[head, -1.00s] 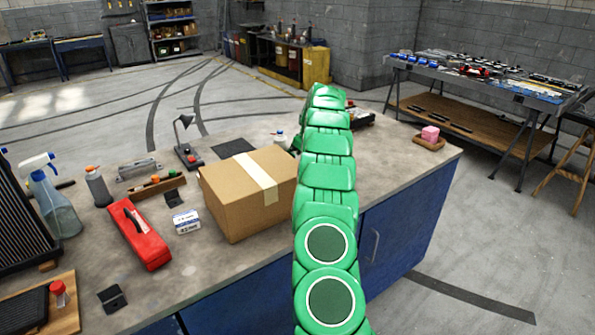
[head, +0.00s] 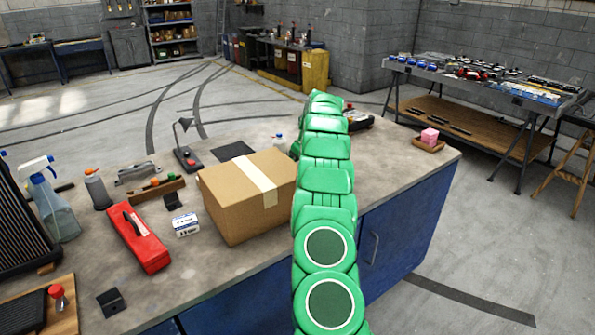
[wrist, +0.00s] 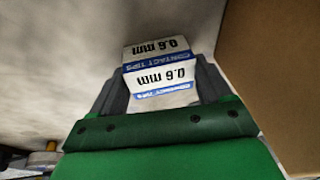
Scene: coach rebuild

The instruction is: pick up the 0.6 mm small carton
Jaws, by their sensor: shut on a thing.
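The 0.6 mm small carton (wrist: 160,82) is white with a blue "CONTACT TIPS" band, and its print is upside down in the wrist view. My gripper (wrist: 161,86) is shut on it, with a dark finger on each side. I cannot tell whether the carton is clear of the bench. In the head view my gripper and this carton are hidden behind my green arm and the cardboard box. Another small white and blue carton (head: 186,224) stands left of the box; its print is too small to read.
The taped cardboard box (head: 240,205) stands close to the right of my gripper, as the wrist view also shows (wrist: 275,75). A red toolbox (head: 140,238), a spray bottle (head: 55,205) and a small lamp (head: 186,150) are on the bench (head: 185,285).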

